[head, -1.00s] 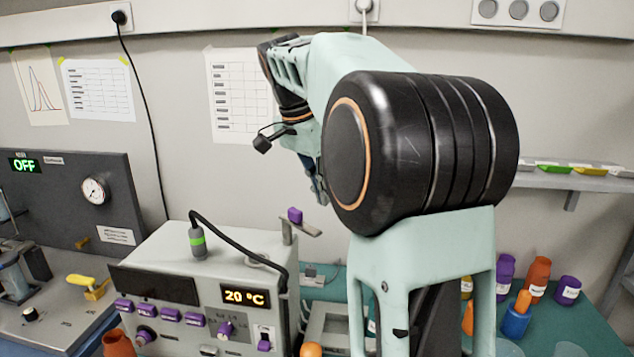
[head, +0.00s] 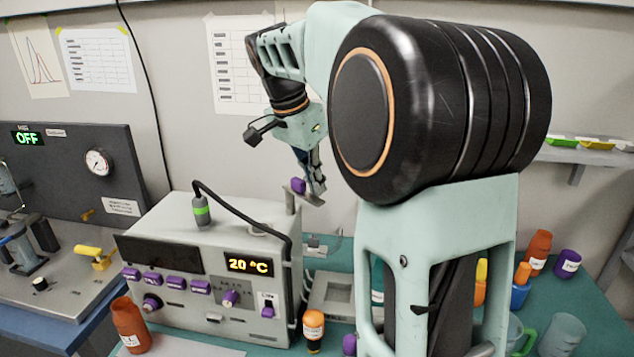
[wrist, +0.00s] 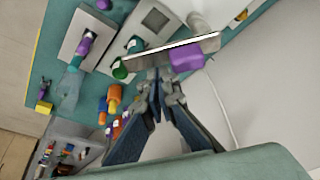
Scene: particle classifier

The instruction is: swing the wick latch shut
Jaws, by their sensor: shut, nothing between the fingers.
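The wick latch (head: 306,195) is a flat grey bar with a purple knob (head: 298,185). It sits on a post at the rear right of the grey instrument box and points out to the right. In the wrist view the bar (wrist: 150,54) crosses just beyond my fingertips, with the purple knob (wrist: 187,57) on it. My gripper (head: 318,188) is shut and empty, at the bar's outer end. It also shows in the wrist view (wrist: 162,76), tips close to the bar; I cannot tell whether they touch it.
The grey instrument box (head: 205,235) reads 20 °C, and a black cable (head: 245,219) arches over its top. An orange bottle (head: 313,330) stands by its front right corner. Several bottles stand on the green bench at the right. The wall is behind the latch.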

